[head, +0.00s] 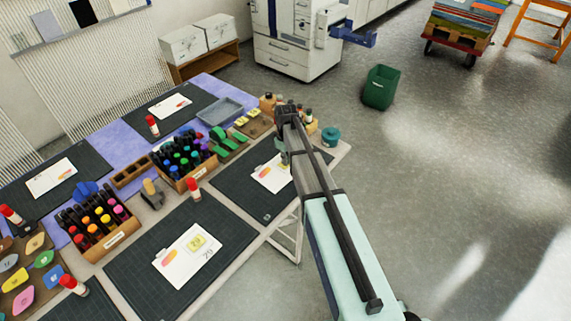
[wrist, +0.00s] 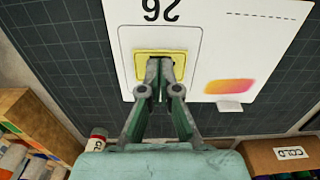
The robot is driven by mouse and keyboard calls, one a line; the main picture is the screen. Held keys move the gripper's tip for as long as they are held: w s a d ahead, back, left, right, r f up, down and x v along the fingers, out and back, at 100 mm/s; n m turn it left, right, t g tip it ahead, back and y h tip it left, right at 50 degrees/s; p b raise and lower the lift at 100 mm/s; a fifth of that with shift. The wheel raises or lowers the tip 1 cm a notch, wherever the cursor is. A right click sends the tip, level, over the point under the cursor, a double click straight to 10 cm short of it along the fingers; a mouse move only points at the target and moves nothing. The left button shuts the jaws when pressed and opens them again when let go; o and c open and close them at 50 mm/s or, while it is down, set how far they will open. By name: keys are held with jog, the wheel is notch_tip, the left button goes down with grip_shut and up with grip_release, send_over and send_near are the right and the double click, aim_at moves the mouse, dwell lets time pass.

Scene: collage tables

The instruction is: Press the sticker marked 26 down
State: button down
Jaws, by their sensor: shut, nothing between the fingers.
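The white card (wrist: 200,20) with a printed 26 shows upside down in the wrist view. A yellow sticker (wrist: 139,68) lies inside the card's outlined box, next to the 26. My gripper (wrist: 160,68) is shut and empty, its fingertips over the sticker's middle, and they hide its marking. I cannot tell whether the tips touch it. In the head view the card (head: 264,174) lies on a dark mat, and my gripper (head: 283,158) is above its right part.
A nearer card (head: 172,268) bears a yellow sticker marked 29. Boxes of markers (head: 186,177), a grey tray (head: 220,111) and a green tape dispenser (head: 232,140) stand on the table. A box labelled COLD (wrist: 285,158) is at the lower right in the wrist view.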

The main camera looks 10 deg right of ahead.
jog(key=shift+r+p, duration=1.7)
jog(key=shift+r, duration=1.8)
